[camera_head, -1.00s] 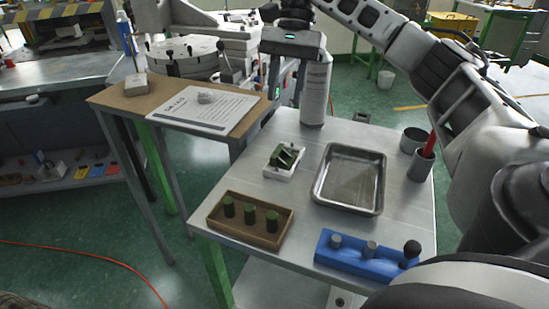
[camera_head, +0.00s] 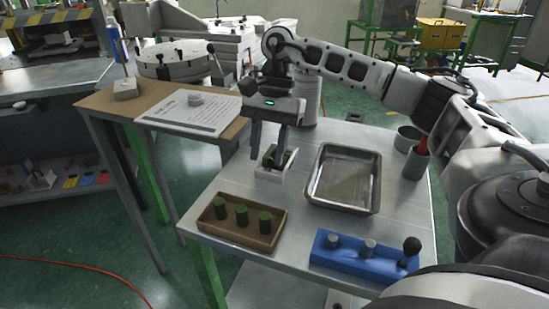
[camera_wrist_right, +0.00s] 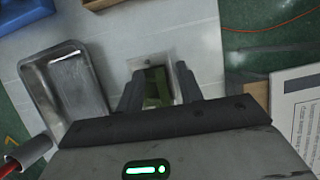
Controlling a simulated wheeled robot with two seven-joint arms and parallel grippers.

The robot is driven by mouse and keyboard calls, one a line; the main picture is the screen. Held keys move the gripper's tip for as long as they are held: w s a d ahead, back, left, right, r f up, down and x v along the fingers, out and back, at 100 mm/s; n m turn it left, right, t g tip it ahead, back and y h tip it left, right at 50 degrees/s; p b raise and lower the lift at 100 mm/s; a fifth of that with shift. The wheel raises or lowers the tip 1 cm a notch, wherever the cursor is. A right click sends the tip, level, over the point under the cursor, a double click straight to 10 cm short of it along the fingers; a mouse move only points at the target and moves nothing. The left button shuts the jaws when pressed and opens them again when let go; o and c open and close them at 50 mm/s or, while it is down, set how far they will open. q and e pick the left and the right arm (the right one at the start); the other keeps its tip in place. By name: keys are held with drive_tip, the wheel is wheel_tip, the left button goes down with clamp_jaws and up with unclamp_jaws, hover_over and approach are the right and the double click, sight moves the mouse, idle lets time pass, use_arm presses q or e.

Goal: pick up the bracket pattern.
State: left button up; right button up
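The green bracket pattern (camera_head: 270,152) sits on a small white block (camera_head: 269,175) on the metal table, left of the tray. My right gripper (camera_head: 267,157) is open and points down just above it, with one finger on each side in the head view. The gripper partly hides the bracket there. In the right wrist view the bracket pattern (camera_wrist_right: 157,88) shows between the two spread fingers of my right gripper (camera_wrist_right: 158,82), with gaps at the sides. I cannot tell whether a finger touches it. My left gripper is not in view.
A metal tray (camera_head: 318,194) lies right of the bracket. A brown holder (camera_head: 240,240) with green cylinders and a blue holder (camera_head: 330,260) with grey pegs stand at the front. Two grey cups, one holding a red item (camera_head: 422,145), stand at the right. A paper sheet (camera_head: 190,118) lies on the side table.

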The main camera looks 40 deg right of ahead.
clamp_jaws()
drive_tip(key=shift+r, duration=0.15)
